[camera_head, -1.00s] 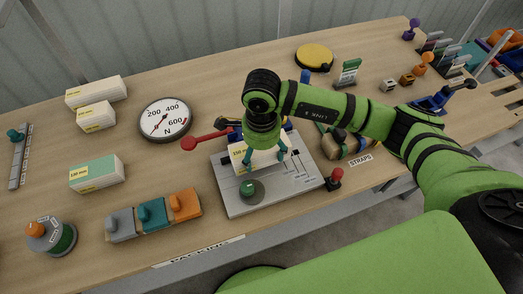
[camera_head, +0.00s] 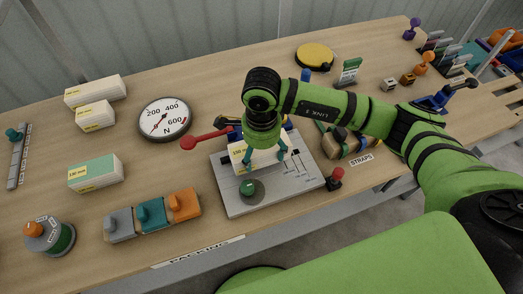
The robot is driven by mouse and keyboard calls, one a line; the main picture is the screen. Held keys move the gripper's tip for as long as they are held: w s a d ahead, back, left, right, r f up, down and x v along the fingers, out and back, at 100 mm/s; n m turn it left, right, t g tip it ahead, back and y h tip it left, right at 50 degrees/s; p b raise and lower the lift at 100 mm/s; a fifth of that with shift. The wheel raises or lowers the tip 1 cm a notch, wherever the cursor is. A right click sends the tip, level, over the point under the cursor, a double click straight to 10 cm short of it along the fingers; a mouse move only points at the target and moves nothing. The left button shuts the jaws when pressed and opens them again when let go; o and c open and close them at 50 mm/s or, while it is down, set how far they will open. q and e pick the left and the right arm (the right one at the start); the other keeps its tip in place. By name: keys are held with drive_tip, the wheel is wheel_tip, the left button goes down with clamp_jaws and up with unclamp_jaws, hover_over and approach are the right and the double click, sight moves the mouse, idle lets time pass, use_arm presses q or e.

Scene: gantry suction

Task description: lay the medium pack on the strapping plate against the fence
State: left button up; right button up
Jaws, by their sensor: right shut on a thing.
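My right gripper (camera_head: 266,158) is over the grey strapping plate (camera_head: 233,204), shut on a white pack with a yellow label (camera_head: 239,158). The pack is at the rear of the plate, partly hidden by the green hand and fingers. I cannot tell whether it rests on the plate or touches the fence, which the hand largely hides. My left gripper is not in view.
Two white packs (camera_head: 96,91) (camera_head: 95,116) and a green-topped pack (camera_head: 95,173) lie at the left. A dial gauge (camera_head: 165,119) and a red-handled lever (camera_head: 205,139) are behind the plate. Coloured blocks (camera_head: 152,216) sit front left, a red knob (camera_head: 336,177) right.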

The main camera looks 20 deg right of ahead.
sight(262, 159)
idle(0.4)
drive_tip(key=shift+b, duration=0.4)
drive_tip(key=shift+b, duration=0.3)
idle(0.6)
drive_tip(key=shift+f+b, duration=1.55)
drive_tip(key=shift+b, duration=0.3)
drive_tip(key=o, duration=1.5)
drive_tip(key=shift+r, duration=0.1)
wheel_tip(262, 159, up, 12)
